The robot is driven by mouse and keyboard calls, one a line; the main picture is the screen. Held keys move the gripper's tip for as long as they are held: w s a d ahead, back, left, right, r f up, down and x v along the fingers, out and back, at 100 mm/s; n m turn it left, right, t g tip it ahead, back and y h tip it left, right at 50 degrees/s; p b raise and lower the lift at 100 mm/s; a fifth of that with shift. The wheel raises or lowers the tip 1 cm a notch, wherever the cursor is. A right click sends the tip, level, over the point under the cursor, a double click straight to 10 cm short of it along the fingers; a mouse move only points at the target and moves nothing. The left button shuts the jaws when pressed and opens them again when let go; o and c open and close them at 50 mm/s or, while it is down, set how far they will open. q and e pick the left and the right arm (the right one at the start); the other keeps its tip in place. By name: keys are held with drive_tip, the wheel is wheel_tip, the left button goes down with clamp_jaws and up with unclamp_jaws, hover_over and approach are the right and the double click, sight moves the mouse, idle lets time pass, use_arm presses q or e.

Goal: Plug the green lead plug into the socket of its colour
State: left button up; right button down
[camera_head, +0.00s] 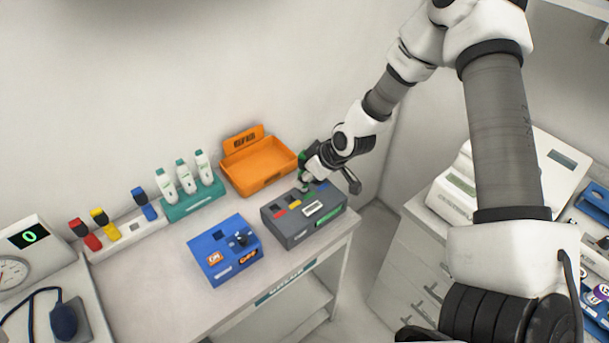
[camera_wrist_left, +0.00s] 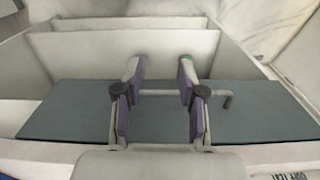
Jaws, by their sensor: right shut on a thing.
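The dark grey socket box (camera_head: 300,232) stands at the table's right end, with coloured marks along its top. Red and yellow marks show clearly; the area near the green one is partly covered by my right gripper (camera_head: 312,178). That gripper is shut on the green lead plug (camera_head: 304,182), low over the back of the box. Only a little of the plug shows, and I cannot tell whether it is in a socket. My left gripper (camera_wrist_left: 160,92) shows in the left wrist view, its purple-padded fingers apart with nothing gripped.
A white rack (camera_head: 130,233) holds red, yellow and blue plugs, with a gap before the blue one. A teal stand (camera_head: 195,203), an orange tray (camera_head: 262,177) and a blue box (camera_head: 212,268) are close by. A grey shelf surface (camera_wrist_left: 70,112) lies beyond my left fingers.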

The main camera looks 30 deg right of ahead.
drive_tip(key=shift+f+b, duration=0.9)
drive_tip(key=shift+f, duration=0.3)
drive_tip(key=c, duration=0.8)
unclamp_jaws()
drive_tip(key=shift+r, duration=0.15)
